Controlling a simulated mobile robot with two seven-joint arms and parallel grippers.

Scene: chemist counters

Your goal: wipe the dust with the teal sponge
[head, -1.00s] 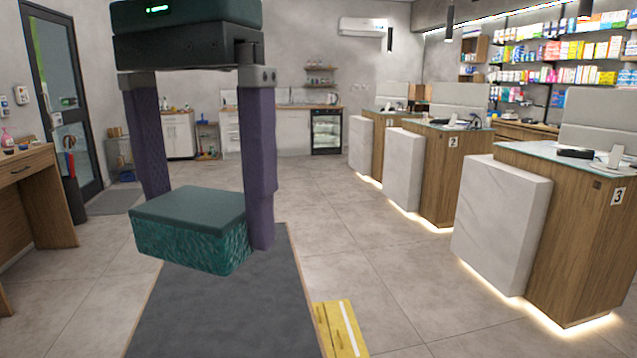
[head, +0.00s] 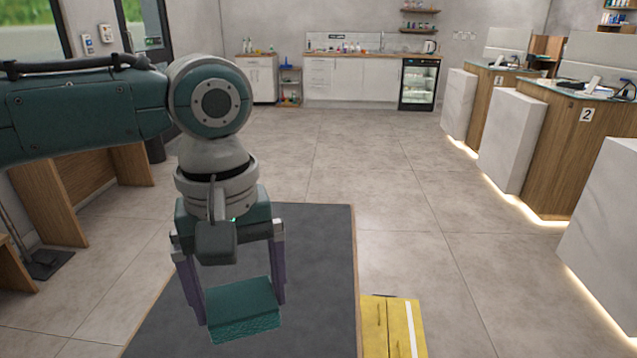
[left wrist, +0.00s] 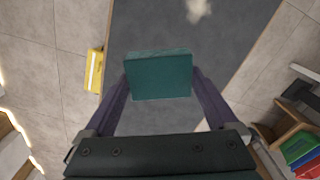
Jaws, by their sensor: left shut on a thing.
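My left gripper (head: 240,306) is shut on the teal sponge (head: 243,312), which sits between its two purple fingers. The sponge also shows between the fingers in the left wrist view (left wrist: 160,76). It is above a dark grey surface (head: 320,265) with a thin wooden edge; I cannot tell whether it touches. A pale patch of dust (left wrist: 198,9) lies on this surface at the top of the left wrist view, beyond the sponge. A smaller pale spot is partly hidden by the right-hand finger there. My right gripper is not in view.
A yellow item (head: 393,326) with a white stripe is just right of the dark surface. A wooden desk (head: 50,195) stands at the left. Wooden counters (head: 535,140) with pale panels line the right. The tiled floor (head: 400,170) between is clear.

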